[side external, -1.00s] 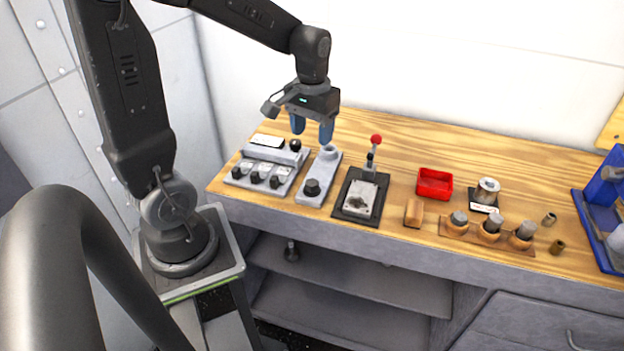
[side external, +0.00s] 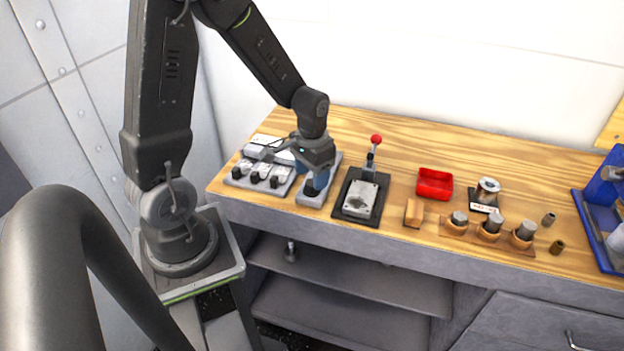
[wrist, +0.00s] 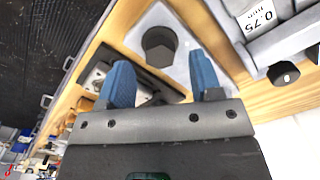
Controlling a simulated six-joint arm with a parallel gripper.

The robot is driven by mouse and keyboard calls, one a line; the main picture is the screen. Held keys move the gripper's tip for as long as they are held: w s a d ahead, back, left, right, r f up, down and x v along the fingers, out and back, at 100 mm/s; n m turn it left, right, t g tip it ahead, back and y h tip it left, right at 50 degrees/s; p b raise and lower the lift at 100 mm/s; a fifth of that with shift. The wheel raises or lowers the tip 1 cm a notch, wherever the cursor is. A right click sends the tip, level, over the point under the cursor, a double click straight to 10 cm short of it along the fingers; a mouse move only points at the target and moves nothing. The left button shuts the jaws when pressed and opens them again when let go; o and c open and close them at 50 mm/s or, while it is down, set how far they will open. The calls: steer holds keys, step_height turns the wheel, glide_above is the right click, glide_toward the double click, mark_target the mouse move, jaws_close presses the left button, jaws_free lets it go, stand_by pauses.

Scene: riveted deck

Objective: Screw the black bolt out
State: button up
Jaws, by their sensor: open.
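The black bolt (wrist: 160,45) has a hexagonal head and stands in a light grey plate (wrist: 150,17) in the wrist view. In the side view the plate (side external: 303,199) lies near the front edge of the bench, and the bolt is largely hidden by my gripper. My gripper (wrist: 160,68) is open, with its two blue fingers spread. In the wrist view the bolt head appears between and just beyond the fingertips. In the side view my gripper (side external: 314,180) is low, right over the bolt. I cannot tell whether a finger touches it.
Left of the plate is a panel with several black knobs (side external: 256,178). Right of it is a dark-based box (side external: 360,199) with a red-topped lever (side external: 376,140). Further right are a red tray (side external: 434,184) and a wooden holder with metal cylinders (side external: 488,237).

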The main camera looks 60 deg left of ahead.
steer(key=shift+f, duration=1.1)
steer(key=c, duration=0.9)
steer(key=shift+c, duration=0.2)
steer(key=shift+n, duration=0.4)
steer(key=n, duration=0.3)
steer(key=shift+n, duration=2)
